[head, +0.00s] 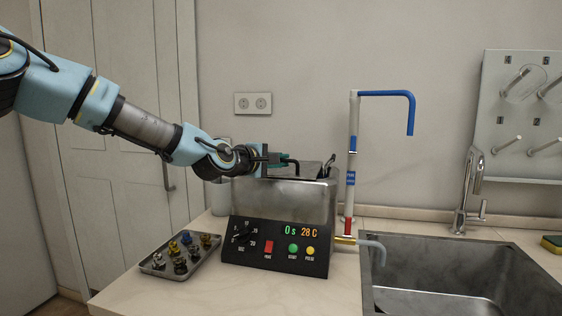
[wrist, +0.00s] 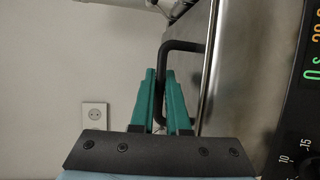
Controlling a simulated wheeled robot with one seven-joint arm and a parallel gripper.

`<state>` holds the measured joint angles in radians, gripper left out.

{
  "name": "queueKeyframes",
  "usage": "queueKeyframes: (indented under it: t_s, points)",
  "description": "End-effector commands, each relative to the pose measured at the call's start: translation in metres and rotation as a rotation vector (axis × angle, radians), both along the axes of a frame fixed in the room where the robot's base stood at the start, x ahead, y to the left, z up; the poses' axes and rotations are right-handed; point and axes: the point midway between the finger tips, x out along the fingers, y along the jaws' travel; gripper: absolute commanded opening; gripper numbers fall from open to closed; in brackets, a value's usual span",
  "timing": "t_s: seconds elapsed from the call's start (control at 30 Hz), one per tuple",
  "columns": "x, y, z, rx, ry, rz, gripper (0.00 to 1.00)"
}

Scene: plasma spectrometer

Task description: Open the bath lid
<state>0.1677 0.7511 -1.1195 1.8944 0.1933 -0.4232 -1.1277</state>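The bath (head: 285,198) is a grey metal box on a black control base, standing on the counter. Its lid (head: 308,171) lies on top and looks closed, partly hidden by my gripper. The black lid handle (wrist: 183,46) is a bent bar that shows clearly in the wrist view.
A tray (head: 150,268) of small coloured parts sits left of the bath. A upright pipe with a blue hooked top (head: 355,94) stands close on the right. The sink (head: 450,275) and tap (head: 467,190) are further right.

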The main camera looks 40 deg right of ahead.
Motion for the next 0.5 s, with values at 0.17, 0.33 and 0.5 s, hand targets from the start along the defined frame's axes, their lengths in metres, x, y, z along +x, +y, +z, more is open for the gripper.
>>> queueKeyframes:
  t_s: [0.17, 0.33, 0.5]
  points:
    - [-0.0002, 0.0002, -0.0003, 0.001, 0.0, 0.0, 0.0]
    - [-0.0002, 0.0002, -0.0003, 0.001, 0.0, 0.0, 0.0]
    - [-0.0002, 0.0003, -0.0004, 0.001, 0.0, 0.0, 0.0]
